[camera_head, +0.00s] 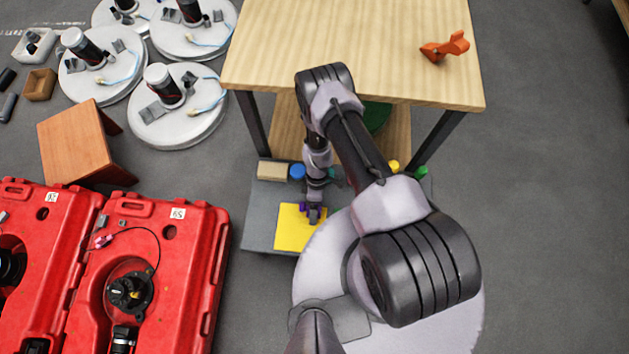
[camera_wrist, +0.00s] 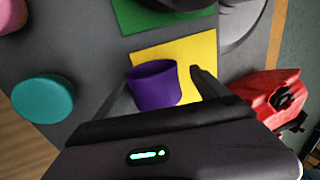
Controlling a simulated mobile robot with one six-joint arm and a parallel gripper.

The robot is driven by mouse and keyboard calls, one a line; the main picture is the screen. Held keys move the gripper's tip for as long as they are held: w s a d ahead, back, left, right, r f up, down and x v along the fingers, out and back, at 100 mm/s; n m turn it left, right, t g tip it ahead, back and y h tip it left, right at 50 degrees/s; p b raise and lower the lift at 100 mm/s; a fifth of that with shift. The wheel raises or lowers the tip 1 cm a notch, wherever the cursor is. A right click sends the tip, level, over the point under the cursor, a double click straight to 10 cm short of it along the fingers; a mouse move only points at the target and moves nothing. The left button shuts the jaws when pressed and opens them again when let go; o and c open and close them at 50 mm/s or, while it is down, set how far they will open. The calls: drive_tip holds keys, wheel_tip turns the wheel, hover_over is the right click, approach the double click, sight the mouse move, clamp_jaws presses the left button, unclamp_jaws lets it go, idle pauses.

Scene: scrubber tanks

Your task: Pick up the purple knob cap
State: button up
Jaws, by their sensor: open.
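The purple knob cap (camera_wrist: 153,86) sits on or just above the yellow square (camera_wrist: 190,58), with its side facing the wrist camera. My gripper (camera_wrist: 160,82) is open. Its dark fingers are on either side of the cap, and I cannot tell whether they touch it. In the head view, my gripper (camera_head: 314,208) points down at the yellow square (camera_head: 295,232) on the grey platform. A bit of purple (camera_head: 316,214) shows there, mostly hidden by my gripper.
A teal round cap (camera_wrist: 43,98) and a pink cap (camera_wrist: 10,15) lie nearby, with a green square (camera_wrist: 150,20) beyond. A blue cap (camera_head: 297,171) and tan block (camera_head: 272,170) are at the platform's back. A wooden table (camera_head: 350,45) stands behind; red tanks (camera_head: 205,290) are left.

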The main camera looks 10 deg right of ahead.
drive_tip(key=p+v, duration=0.4)
drive_tip(key=v, duration=0.7)
drive_tip(key=shift+r, duration=0.3)
drive_tip(key=shift+o, duration=0.5)
